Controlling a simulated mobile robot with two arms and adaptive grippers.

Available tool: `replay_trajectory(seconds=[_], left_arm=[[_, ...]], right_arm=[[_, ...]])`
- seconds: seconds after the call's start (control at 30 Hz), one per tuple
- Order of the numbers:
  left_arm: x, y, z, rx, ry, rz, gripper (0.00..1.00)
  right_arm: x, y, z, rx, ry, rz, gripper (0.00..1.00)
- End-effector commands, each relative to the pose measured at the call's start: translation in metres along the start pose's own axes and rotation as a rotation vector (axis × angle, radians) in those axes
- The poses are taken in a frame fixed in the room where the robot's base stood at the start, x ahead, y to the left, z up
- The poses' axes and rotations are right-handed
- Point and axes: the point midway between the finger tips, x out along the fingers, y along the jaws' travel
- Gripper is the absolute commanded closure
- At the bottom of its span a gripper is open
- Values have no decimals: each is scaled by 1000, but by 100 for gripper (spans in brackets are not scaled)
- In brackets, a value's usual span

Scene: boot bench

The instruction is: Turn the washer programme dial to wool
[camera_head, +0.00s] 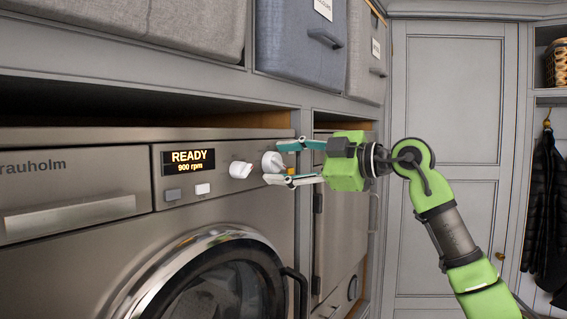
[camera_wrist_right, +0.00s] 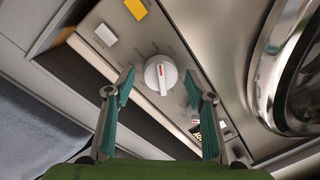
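The washer (camera_head: 90,265) has two white dials on its front panel. The left dial (camera_head: 240,169) is clear of the gripper. The right dial (camera_head: 271,162) lies between the fingertips of my right gripper (camera_head: 273,164). In the right wrist view this white dial (camera_wrist_right: 160,74) has a red mark, pointing towards the top of that picture. There my right gripper (camera_wrist_right: 160,80) is open, with one teal finger on each side and a visible gap to the dial. Printed labels around it are too small to read. My left gripper is not in view.
The washer display (camera_head: 189,161) reads READY, 900 rpm, with buttons below. A yellow button (camera_wrist_right: 136,8) and a white button (camera_wrist_right: 105,35) show in the wrist view. The round door (camera_head: 215,275) is below the dials. Fabric bins (camera_head: 300,40) stand above.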

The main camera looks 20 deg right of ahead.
Motion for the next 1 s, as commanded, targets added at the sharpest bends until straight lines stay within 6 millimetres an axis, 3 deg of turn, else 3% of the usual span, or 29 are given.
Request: replay_trajectory(seconds=[0.23,0.7,1.0], left_arm=[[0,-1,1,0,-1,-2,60],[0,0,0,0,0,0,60],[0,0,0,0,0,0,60]], right_arm=[[-9,1,1,0,-1,1,50],[-100,0,2,1,-3,1,50],[-120,0,1,1,0,-1,50]])
